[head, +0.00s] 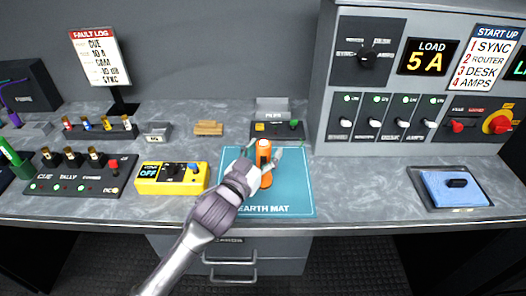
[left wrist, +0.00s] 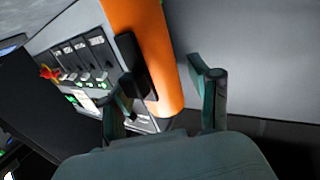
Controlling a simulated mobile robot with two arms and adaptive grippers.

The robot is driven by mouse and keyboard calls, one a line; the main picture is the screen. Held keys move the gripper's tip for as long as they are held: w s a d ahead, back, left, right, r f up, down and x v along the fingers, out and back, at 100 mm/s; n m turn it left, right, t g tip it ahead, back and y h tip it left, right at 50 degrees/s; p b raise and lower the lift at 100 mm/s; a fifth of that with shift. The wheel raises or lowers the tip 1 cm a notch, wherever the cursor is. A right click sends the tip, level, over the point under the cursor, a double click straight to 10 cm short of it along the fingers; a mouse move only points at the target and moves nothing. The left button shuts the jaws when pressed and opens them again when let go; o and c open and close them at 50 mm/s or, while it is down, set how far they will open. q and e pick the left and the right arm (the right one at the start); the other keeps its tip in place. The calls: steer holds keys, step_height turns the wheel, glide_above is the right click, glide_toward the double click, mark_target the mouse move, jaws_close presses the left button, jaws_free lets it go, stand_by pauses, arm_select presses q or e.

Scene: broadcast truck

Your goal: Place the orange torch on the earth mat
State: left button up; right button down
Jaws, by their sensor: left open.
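The orange torch (head: 264,157) stands upright over the teal earth mat (head: 295,190), and its lower end appears to rest on the mat. My left gripper (head: 268,152) is at the torch, with its fingers open on either side of it. The gripper and wrist hide part of the torch's middle. In the left wrist view the torch (left wrist: 150,45), with a black part on its side, rises between and beyond the two spread fingers (left wrist: 163,95). I cannot tell whether either finger touches it. My right gripper is not in view.
A yellow box (head: 171,179) stands left of the mat, and a dark switch box (head: 278,130) stands behind it. A tall grey panel (head: 400,85) rises at the right. A blue item (head: 455,188) lies in a tray farther right. The bench right of the mat is clear.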

arm_select(q)
steer(key=shift+r, duration=0.2)
steer(key=shift+s+a+f, duration=0.1)
steer(key=shift+s+a, duration=0.05)
steer(key=shift+s, duration=0.2)
steer(key=b+v, duration=0.1)
steer(key=v, duration=1)
steer(key=shift+s, duration=0.1)
stand_by(0.6)
stand_by(0.8)
